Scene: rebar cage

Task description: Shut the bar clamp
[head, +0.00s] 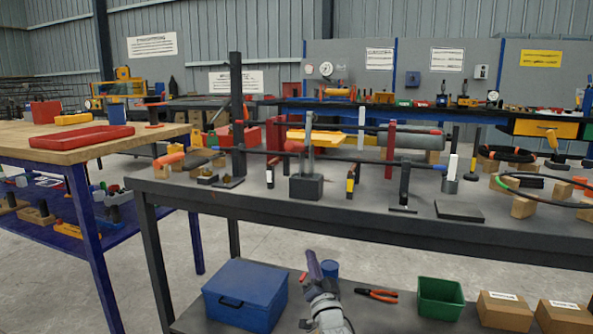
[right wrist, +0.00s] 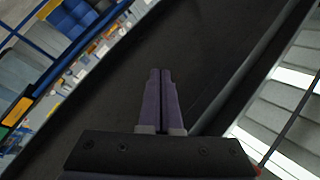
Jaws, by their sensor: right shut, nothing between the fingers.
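On the dark workbench (head: 420,226), what looks like the bar clamp (head: 306,187) has a dark block base and a grey upright part. A long thin dark bar (head: 350,159) runs across at this upright. A red-orange grip (head: 293,146) shows beside the upright. Whether the clamp's jaw is open I cannot tell. My right gripper (head: 312,262), with purple fingers, is in front of the bench and below its top edge, well apart from the clamp. Its fingers are together and empty in the right wrist view (right wrist: 160,75). My left gripper is not in view.
Posts and small blocks stand along the bench, including a black post (head: 405,183) and a flat black plate (head: 459,211). The lower shelf holds a blue box (head: 245,294), orange pliers (head: 376,294) and a green bin (head: 440,298). A wooden table (head: 100,150) stands left.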

